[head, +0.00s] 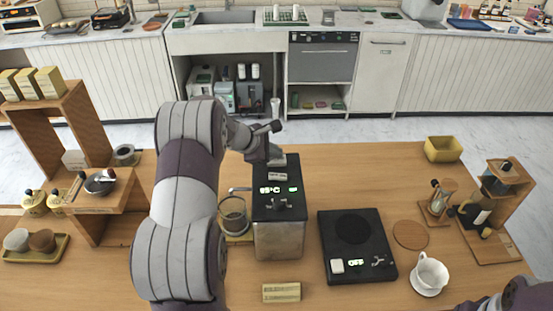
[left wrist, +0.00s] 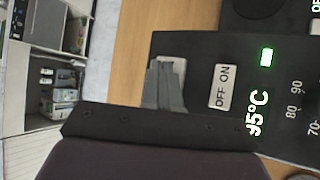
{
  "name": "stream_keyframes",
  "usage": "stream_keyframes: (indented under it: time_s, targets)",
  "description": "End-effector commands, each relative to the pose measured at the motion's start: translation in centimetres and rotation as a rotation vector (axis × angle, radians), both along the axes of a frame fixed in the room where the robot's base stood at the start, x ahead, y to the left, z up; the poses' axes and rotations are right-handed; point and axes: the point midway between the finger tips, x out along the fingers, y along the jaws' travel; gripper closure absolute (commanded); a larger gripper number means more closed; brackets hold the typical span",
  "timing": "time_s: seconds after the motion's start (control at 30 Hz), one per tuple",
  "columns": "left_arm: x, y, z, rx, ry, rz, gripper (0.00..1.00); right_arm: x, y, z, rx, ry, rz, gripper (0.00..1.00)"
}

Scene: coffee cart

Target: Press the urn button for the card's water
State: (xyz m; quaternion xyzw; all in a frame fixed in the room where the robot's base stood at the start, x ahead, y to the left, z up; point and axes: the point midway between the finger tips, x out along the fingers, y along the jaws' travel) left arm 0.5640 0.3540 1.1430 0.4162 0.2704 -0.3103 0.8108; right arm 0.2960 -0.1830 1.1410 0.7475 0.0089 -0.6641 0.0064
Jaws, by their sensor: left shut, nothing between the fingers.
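The urn (head: 278,238) is a metal box with a black top, standing mid-table in the head view. Its green display (head: 278,189) reads 95°C; the left wrist view shows the display (left wrist: 258,110) cut off, with a lit green lamp (left wrist: 266,57). A pale OFF/ON switch (left wrist: 222,88) lies on the black top. My left gripper (head: 274,158) is shut and empty over the far end of the urn top. In the left wrist view its fingers (left wrist: 166,84) partly cover a pale button (left wrist: 175,66); whether they touch it I cannot tell. My right gripper is out of view.
A glass vessel (head: 233,218) stands left of the urn. A black scale (head: 335,228) reading OFF is to the right, with a white dripper (head: 429,273) beyond. Wooden stands (head: 92,130) occupy the left.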

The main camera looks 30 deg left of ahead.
Motion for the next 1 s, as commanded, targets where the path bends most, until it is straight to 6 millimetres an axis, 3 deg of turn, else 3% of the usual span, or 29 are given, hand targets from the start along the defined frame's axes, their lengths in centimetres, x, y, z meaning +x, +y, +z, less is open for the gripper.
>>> stream_keyframes:
  time_s: [1.0]
  targets:
    - [-0.03,-0.01,-1.01,-0.001,0.001,0.000,1.00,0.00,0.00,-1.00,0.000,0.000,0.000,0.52]
